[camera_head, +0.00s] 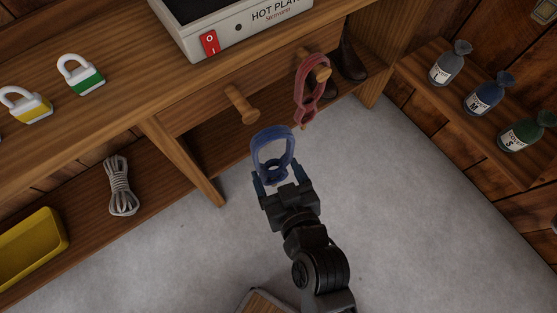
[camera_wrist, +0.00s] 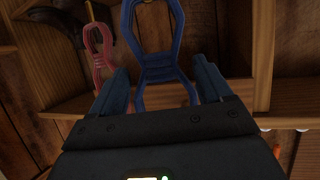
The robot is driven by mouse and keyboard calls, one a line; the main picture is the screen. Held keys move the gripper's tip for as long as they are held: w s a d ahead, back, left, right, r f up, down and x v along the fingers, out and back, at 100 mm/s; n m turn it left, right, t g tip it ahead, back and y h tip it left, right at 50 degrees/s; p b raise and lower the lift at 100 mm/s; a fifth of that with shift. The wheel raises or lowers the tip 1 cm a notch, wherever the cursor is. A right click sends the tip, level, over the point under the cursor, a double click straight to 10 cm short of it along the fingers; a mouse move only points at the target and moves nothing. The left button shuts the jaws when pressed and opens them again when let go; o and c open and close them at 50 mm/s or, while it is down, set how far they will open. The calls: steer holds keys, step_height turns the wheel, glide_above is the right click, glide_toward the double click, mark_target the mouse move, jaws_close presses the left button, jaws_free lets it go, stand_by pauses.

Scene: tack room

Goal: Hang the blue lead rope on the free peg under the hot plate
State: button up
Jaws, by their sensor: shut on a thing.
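The blue lead rope (camera_head: 271,142) is a looped strap held up in front of the bench. My gripper (camera_head: 274,184) is shut on its lower end, with the loop standing above the fingers. In the wrist view the blue rope (camera_wrist: 157,62) rises between my fingers (camera_wrist: 160,97). The free wooden peg (camera_head: 242,104) sticks out of the bench front, a little above and left of the rope in the head view; rope and peg look apart. The hot plate (camera_head: 222,29) stands on the bench top above. A red lead rope (camera_head: 311,92) hangs on the other peg (camera_head: 321,73), to the right.
Yellow and green padlocks (camera_head: 84,81) stand on the bench top. A bundled grey rope (camera_head: 121,187) and a yellow tray (camera_head: 33,245) are on the lower shelf. Dark boots (camera_head: 352,60) stand behind the red rope. Several labelled sacks (camera_head: 485,94) line the right shelf.

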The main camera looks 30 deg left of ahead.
mark_target(263, 172)
steer(key=w+a+f, duration=0.1)
steer(key=w+a, duration=0.2)
steer(key=a, duration=0.6)
steer(key=shift+w+f, duration=0.3)
steer(key=shift+w, duration=0.1)
stand_by(0.7)
stand_by(0.6)
steer(key=o, duration=1.2)
steer(key=shift+f, duration=0.1)
steer(key=p+v, duration=0.1)
steer(key=v, duration=0.6)
steer(key=shift+s+d+r+p, duration=0.2)
steer(key=shift+d+r+p, duration=0.05)
steer(key=shift+d+p, duration=0.05)
